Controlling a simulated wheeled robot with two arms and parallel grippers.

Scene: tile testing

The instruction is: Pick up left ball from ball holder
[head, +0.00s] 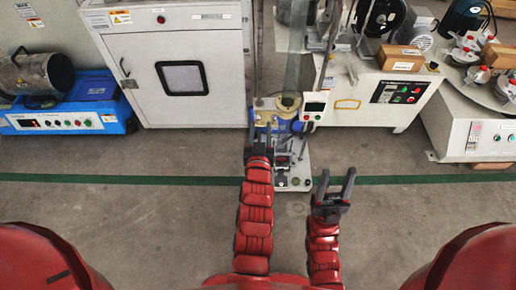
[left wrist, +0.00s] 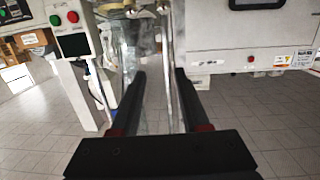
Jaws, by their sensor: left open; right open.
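In the head view, a tall test stand (head: 293,177) with a tan round part (head: 289,102) near its middle stands in front of me. I cannot make out a separate ball or tell which part is the ball holder. My left gripper (head: 260,128) is open and in front of the stand, hiding part of it. In the left wrist view, the left gripper's two dark fingers (left wrist: 158,73) are apart with nothing held between them; tan parts show at the top edge. My right gripper (head: 337,174) is open and empty, to the right of the stand's base.
A control box (head: 314,107) with a screen and buttons is at the stand's right. A grey cabinet (head: 145,85) is to the left, with a blue machine (head: 65,119) beyond it. White machines (head: 365,108) with a cardboard box (head: 398,59) are to the right. The near floor is clear.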

